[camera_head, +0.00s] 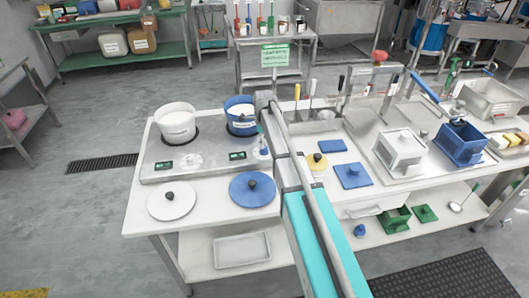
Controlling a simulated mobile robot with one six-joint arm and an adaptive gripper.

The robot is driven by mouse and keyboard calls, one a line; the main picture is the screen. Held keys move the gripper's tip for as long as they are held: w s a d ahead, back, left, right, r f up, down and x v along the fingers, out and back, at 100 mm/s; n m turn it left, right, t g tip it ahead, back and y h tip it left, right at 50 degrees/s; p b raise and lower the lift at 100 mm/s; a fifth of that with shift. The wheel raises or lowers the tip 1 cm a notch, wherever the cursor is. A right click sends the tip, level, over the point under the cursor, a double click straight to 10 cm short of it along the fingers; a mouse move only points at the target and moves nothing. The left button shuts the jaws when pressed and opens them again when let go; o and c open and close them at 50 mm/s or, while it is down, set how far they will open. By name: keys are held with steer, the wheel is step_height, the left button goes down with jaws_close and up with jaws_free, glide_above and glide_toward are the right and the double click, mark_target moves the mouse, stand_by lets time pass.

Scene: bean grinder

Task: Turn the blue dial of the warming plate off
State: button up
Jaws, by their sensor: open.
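The warming plate (212,168) is a grey slab on the left half of the white table. A white pot (177,127) and a blue pot (241,127) stand on its back part, each with pale contents. Its front has two small dark displays with green marks. A white dial (192,160) sits near the left display. At the right end, a small blue part on a pale disc looks like the blue dial (262,150), close beside my arm; its setting is too small to read. My arm crosses the plate's right edge. My gripper's fingers do not show.
A white lid (171,200) and a blue lid (252,189) lie in front of the plate. Right of my arm are a yellow lid (317,162), a blue square lid (353,175), a white box (399,152) and a blue box (460,143).

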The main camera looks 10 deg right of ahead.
mark_target(264, 149)
steer(key=shift+f+b, duration=1.7)
steer(key=shift+f, duration=0.3)
steer(key=c, duration=1)
steer(key=shift+d, duration=0.15)
jaws_close()
